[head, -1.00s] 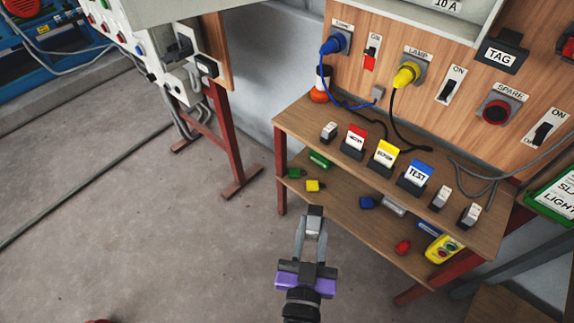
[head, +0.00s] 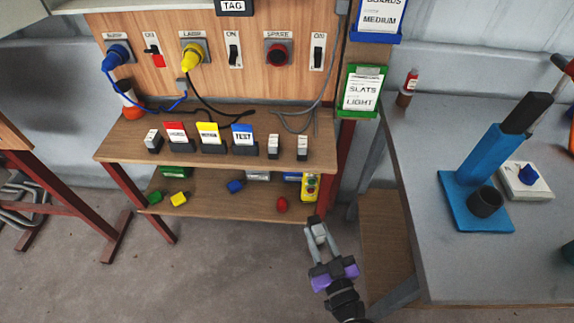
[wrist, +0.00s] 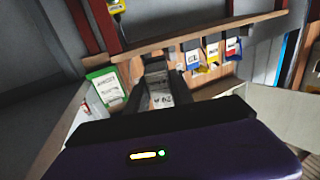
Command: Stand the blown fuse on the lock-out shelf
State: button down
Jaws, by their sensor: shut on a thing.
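My gripper (head: 316,243) is shut on a small grey-and-white fuse (head: 317,228), held out in front of the shelf unit's right end. In the wrist view the fuse (wrist: 160,97) sits between the fingers with a printed white label showing. The wooden unit has an upper shelf (head: 200,168) and a lower shelf (head: 220,208). Similar small grey-and-white blocks stand on the upper one, at left (head: 153,141) and right (head: 302,147). The lower one bears small coloured lock-like pieces, such as a blue one (head: 235,186) and a red one (head: 282,205). No readable label marks either as the lock-out shelf.
Red, yellow and blue card holders (head: 242,139) stand mid upper shelf. Cables (head: 190,103) hang from the plug panel above. A grey bench (head: 430,200) with a blue stand (head: 485,180) is at right. A red-legged frame (head: 75,200) is at left. The floor in front is clear.

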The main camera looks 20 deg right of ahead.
aim_at(129, 145)
jog(key=i+j+u, duration=0.2)
jog(key=i+u, duration=0.75)
